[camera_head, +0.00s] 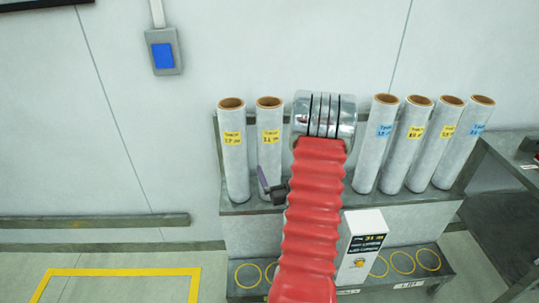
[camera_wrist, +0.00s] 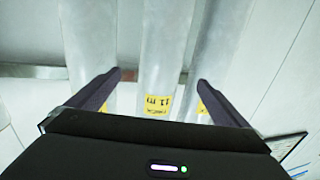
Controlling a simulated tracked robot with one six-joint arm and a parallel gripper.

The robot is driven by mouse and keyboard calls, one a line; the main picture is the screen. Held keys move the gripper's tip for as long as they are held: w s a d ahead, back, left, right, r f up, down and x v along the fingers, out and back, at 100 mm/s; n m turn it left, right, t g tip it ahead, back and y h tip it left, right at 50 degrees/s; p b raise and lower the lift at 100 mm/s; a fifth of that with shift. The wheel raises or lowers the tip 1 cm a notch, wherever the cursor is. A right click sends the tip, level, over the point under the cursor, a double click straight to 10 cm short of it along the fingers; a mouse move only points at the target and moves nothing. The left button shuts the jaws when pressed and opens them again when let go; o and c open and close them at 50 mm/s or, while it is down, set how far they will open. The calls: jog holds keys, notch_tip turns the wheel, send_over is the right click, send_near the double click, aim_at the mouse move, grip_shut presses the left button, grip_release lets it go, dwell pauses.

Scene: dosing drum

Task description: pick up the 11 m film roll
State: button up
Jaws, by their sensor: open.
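The 11 m film roll (camera_wrist: 163,45) is a pale grey, upright cylinder with a yellow label reading "11 m". It stands in the middle of the wrist view, between my gripper's (camera_wrist: 160,78) two dark fingers. The fingers are open and apart, and I cannot tell how far they reach alongside the roll. In the head view a roll with a yellow label that seems to read 11 m (camera_head: 269,137) is second from the left on the shelf. One finger of my gripper (camera_head: 266,183) shows in front of its lower part; the rest is hidden behind my red arm.
Another roll (camera_head: 232,145) stands close on its left, and several more (camera_head: 376,150) stand right of my arm, some labelled blue. The shelf (camera_head: 236,208) runs beneath them. A white box with a display (camera_head: 361,245) stands below, near yellow rings (camera_head: 402,262).

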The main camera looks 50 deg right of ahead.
aim_at(273, 156)
jog(key=x, duration=0.7)
jog(key=shift+w+d, duration=0.25)
jog(key=shift+w, duration=0.05)
jog(key=x, duration=0.5)
jog(key=shift+w+r, duration=0.1)
jog(key=shift+w, duration=0.05)
dwell(0.3)
jog(key=c, duration=2.1)
jog(key=shift+r, duration=0.2)
jog(key=shift+c, duration=0.4)
